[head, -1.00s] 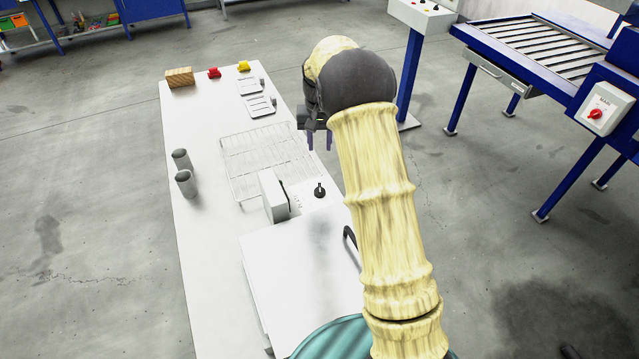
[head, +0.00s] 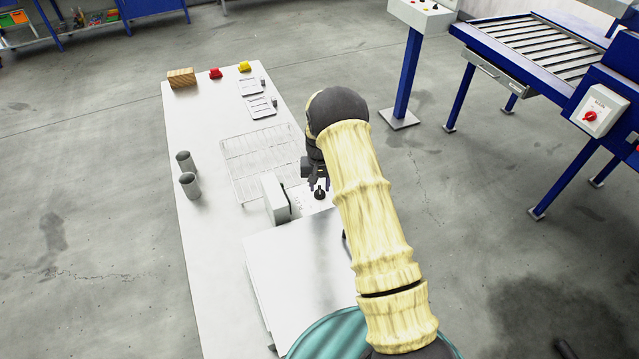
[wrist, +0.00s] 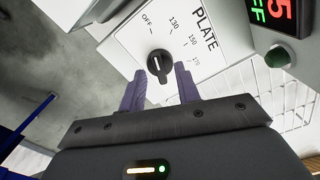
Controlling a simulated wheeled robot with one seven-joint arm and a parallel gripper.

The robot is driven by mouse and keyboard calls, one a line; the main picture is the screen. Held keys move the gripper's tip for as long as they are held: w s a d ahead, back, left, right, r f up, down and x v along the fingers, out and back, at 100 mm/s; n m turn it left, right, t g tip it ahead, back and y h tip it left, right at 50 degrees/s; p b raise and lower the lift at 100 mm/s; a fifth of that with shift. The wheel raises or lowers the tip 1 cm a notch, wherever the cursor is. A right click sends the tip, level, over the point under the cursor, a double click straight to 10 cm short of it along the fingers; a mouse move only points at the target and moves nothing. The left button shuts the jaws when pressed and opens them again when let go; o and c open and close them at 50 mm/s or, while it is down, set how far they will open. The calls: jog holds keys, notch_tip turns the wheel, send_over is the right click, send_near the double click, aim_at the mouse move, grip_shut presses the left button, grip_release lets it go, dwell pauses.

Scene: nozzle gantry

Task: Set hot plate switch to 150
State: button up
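The hot plate switch is a black rotary knob (wrist: 159,66) on a white panel (wrist: 122,45) marked PLATE, with OFF, 130, 150 and 170 around it. The knob's white mark points up in the wrist view, roughly toward OFF; the exact setting is hard to read. In the head view my gripper (head: 318,181) hangs over the knob (head: 320,193). Whether the fingers touch it cannot be told.
The white plate (head: 300,265) is in front, a wire rack (head: 250,160) behind. Two grey cylinders (head: 188,184) stand at the left of the white table (head: 215,240).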

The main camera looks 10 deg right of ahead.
jog(key=shift+f, duration=0.55)
jog(key=shift+c, duration=0.2)
